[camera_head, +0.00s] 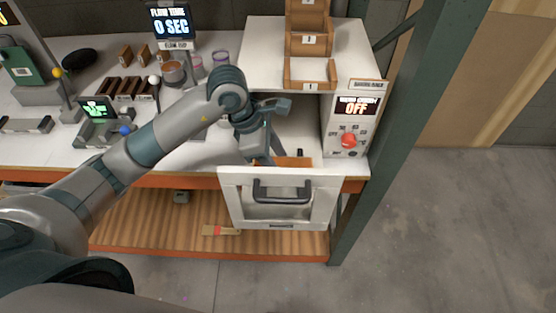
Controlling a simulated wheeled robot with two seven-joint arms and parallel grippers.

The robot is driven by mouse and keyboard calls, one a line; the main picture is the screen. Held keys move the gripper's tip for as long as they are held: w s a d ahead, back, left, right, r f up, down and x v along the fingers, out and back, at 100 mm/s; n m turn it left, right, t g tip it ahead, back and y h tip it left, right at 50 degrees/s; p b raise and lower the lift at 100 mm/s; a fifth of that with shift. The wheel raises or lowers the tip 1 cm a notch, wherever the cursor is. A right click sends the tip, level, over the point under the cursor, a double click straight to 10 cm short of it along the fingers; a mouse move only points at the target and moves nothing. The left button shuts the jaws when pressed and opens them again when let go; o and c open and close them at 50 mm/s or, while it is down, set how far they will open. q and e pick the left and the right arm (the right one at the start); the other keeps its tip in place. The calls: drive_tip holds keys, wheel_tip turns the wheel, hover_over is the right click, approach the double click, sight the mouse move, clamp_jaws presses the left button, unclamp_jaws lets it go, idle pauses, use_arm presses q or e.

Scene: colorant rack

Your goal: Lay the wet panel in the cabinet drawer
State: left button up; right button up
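The white cabinet drawer (231,205) is at the front of the bench, its front tipped outward with a dark handle (281,190). An orange-brown flat piece (296,162) shows just behind the drawer front; it may be the panel, but only a small part is visible and I cannot tell whether it is wet. My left arm comes in from the left, and its gripper (273,152) points down into the cabinet opening beside that piece. The fingertips are partly hidden, so whether they touch or hold it is unclear. My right gripper is out of view.
A control box (349,120) reading OFF, with a red knob (348,140), stands right of the opening. Wooden trays (310,72) sit on the cabinet top. Cups, scales and small racks crowd the bench at left. A green post (390,130) rises at the right.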

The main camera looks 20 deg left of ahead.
use_arm(q)
drive_tip(key=o, duration=1.1)
drive_tip(key=shift+r, duration=0.1)
drive_tip(key=shift+r+p, duration=0.1)
drive_tip(key=shift+p, duration=0.3)
drive_tip(key=shift+a+r+b, duration=0.1)
drive_tip(key=shift+r+b, duration=0.1)
drive_tip(key=shift+b, duration=0.15)
drive_tip(key=b+v, duration=0.4)
drive_tip(key=v, duration=0.7)
drive_tip(key=shift+r, duration=0.2)
drive_tip(key=shift+s+a, duration=0.1)
drive_tip(key=shift+a, duration=0.05)
